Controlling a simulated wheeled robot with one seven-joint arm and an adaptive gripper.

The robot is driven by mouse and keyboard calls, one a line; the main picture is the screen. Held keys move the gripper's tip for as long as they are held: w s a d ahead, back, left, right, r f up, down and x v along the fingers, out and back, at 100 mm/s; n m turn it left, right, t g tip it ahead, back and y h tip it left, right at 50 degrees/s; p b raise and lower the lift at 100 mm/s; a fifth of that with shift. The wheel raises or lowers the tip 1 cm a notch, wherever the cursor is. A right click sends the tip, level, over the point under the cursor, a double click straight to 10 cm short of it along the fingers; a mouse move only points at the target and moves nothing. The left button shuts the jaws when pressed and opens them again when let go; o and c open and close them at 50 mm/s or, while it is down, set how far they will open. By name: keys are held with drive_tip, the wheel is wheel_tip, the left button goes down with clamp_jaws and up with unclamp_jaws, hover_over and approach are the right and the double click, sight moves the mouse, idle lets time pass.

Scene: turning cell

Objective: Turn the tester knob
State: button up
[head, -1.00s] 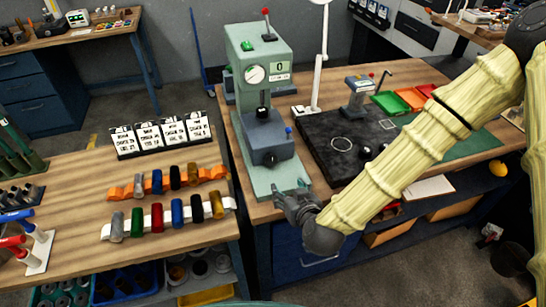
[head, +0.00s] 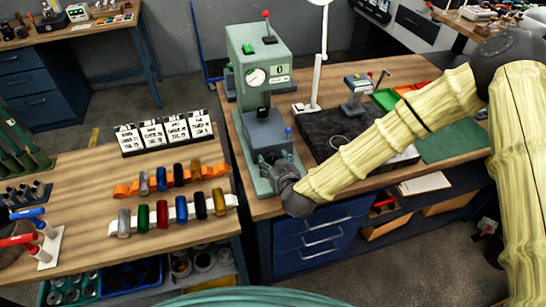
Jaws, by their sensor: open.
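The tester (head: 257,72) is a grey-green upright machine with a round dial and a small display, standing at the left end of the far bench. A dark grey block (head: 265,133) sits low on its front, with a small blue-tipped pin at its right. My gripper (head: 268,160) is open, right at the lower front of this block. It hides the spot where a dark round knob sits on the block's front, so I cannot tell whether the fingers touch or surround the knob. A red-tipped lever (head: 266,14) stands on top of the tester.
The near-left bench holds an orange rack (head: 125,189), a white rack (head: 150,226) with coloured cylinders, and several label cards (head: 164,133).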

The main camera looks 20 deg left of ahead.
drive_tip(key=shift+w+a+f, duration=0.3)
drive_tip(key=shift+w+a, duration=0.05)
drive_tip(key=shift+w, duration=0.15)
drive_tip(key=c, duration=1)
drive_tip(key=shift+w+f+b, duration=0.1)
drive_tip(key=shift+b, duration=0.3)
